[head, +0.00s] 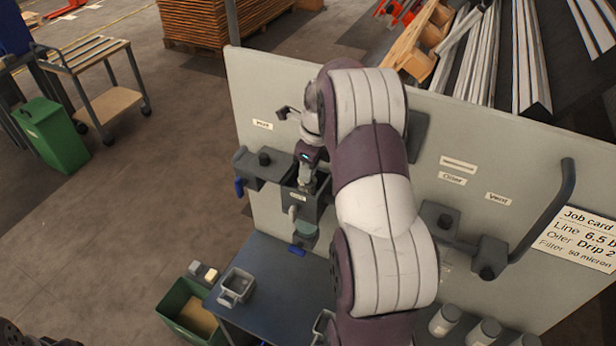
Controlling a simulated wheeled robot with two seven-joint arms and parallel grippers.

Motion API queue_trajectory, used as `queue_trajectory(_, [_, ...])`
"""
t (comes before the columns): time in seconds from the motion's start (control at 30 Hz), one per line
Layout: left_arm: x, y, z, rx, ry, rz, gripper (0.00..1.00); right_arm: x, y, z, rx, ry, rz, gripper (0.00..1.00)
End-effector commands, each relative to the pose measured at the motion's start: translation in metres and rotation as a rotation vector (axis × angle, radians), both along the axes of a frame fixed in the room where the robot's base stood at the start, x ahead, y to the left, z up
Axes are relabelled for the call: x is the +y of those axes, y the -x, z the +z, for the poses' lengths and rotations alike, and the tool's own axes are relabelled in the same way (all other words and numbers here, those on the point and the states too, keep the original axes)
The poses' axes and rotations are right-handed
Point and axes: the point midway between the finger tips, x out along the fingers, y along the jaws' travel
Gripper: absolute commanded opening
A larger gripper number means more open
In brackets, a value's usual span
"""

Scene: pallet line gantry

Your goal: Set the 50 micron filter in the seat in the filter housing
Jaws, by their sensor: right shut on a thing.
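The filter housing (298,206) is a dark grey open-topped box on the upright panel, with a small pale label on its front. My right gripper (307,183) points down at its opening. It is shut on a small pale piece, taken to be the filter (306,174), at the mouth of the housing. No micron marking on it can be read. The seat inside is hidden by the housing walls and the gripper, so I cannot tell whether the piece touches it.
A grey block with a black knob (264,158) adjoins the housing on the left. A blue-grey bench (262,285) below carries a grey tray (237,287). A green bin (190,312) stands beside it. The job card (580,240) reads "Filter 50 micron". Pipework (490,256) is at right.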

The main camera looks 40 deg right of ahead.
Motion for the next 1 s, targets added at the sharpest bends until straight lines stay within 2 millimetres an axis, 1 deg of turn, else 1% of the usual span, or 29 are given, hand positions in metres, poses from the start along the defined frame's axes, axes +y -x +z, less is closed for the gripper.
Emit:
queue_trajectory(0.03, [0.000, 0.000, 0.011, 0.000, 0.000, 0.000, 0.43, 0.001, 0.001, -0.005, 0.005, -0.004, 0.000, 0.00])
queue_trajectory(0.1, [0.000, 0.000, 0.015, 0.000, 0.000, 0.000, 0.43, 0.000, 0.001, -0.016, 0.004, -0.003, 0.000, 0.00])
queue_trajectory(0.2, [0.000, 0.000, 0.015, 0.000, 0.000, 0.000, 0.43, 0.000, 0.000, -0.025, 0.001, 0.000, 0.000, 0.00])
queue_trajectory(0.4, [0.000, 0.000, 0.013, 0.000, 0.000, 0.000, 0.43, 0.000, 0.000, -0.026, 0.001, 0.000, 0.000, 0.00])
queue_trajectory(0.53, [0.000, 0.000, 0.011, 0.000, 0.000, 0.000, 0.43, 0.000, 0.000, -0.031, 0.002, -0.001, 0.001, 0.00])
queue_trajectory(0.57, [0.000, 0.000, 0.011, 0.000, 0.000, 0.000, 0.43, 0.000, 0.000, -0.031, 0.002, -0.001, 0.001, 0.21])
queue_trajectory(0.6, [0.000, 0.000, 0.012, 0.000, 0.000, 0.000, 0.43, 0.000, 0.000, -0.030, 0.001, 0.000, 0.001, 0.34])
queue_trajectory(0.63, [0.000, 0.000, 0.012, 0.000, 0.000, 0.000, 0.43, 0.000, 0.000, -0.030, 0.001, 0.000, 0.001, 0.43])
queue_trajectory(0.87, [0.000, 0.000, 0.012, 0.000, 0.000, 0.000, 0.43, 0.000, 0.000, -0.030, 0.001, 0.000, 0.001, 0.43])
queue_trajectory(0.97, [0.000, 0.000, 0.015, 0.000, 0.000, 0.000, 0.43, 0.000, 0.000, -0.024, 0.000, 0.000, 0.001, 0.43])
queue_trajectory(1.0, [0.000, 0.000, 0.008, 0.000, 0.000, 0.000, 0.43, -0.001, 0.000, -0.023, -0.002, 0.001, 0.001, 0.43])
